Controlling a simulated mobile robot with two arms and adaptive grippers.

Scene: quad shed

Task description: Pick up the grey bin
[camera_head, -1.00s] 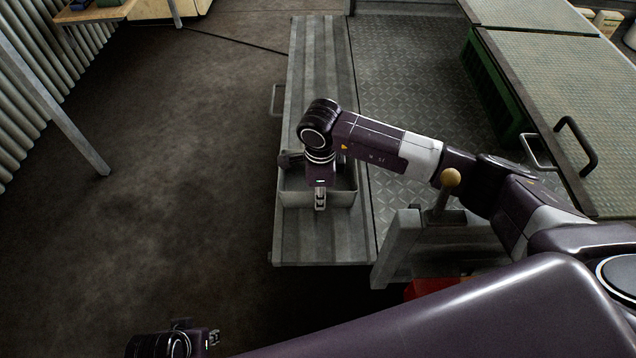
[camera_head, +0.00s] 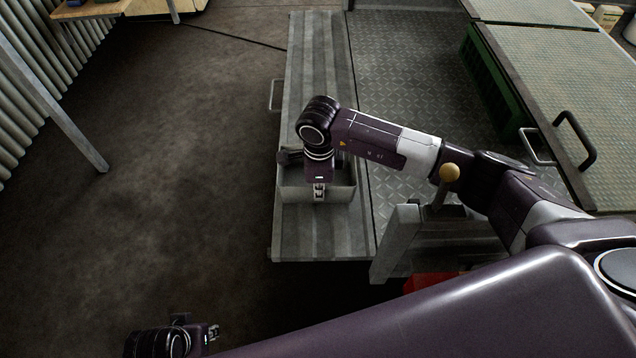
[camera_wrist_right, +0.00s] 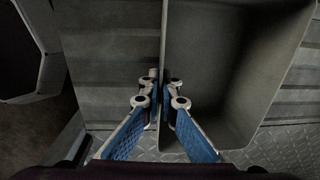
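The grey bin (camera_head: 342,194) is an open box on a long grey ribbed metal surface in the head view. Its inside fills the right part of the right wrist view (camera_wrist_right: 225,70). My right gripper (camera_head: 319,193) points down at the bin's near wall. In the wrist view its two fingers (camera_wrist_right: 163,88) stand close together, one on each side of the bin's thin wall, and look closed on it. The bin still seems to rest on the surface. My left gripper (camera_head: 213,333) is low at the bottom left, away from the bin, too small to judge.
A tread-plate floor (camera_head: 410,90) lies right of the ribbed surface (camera_head: 310,240). A post with a lever and round knob (camera_head: 449,173) stands near my right forearm. A green-sided bench (camera_head: 545,80) with handles is at right. The dark floor (camera_head: 160,200) at left is clear.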

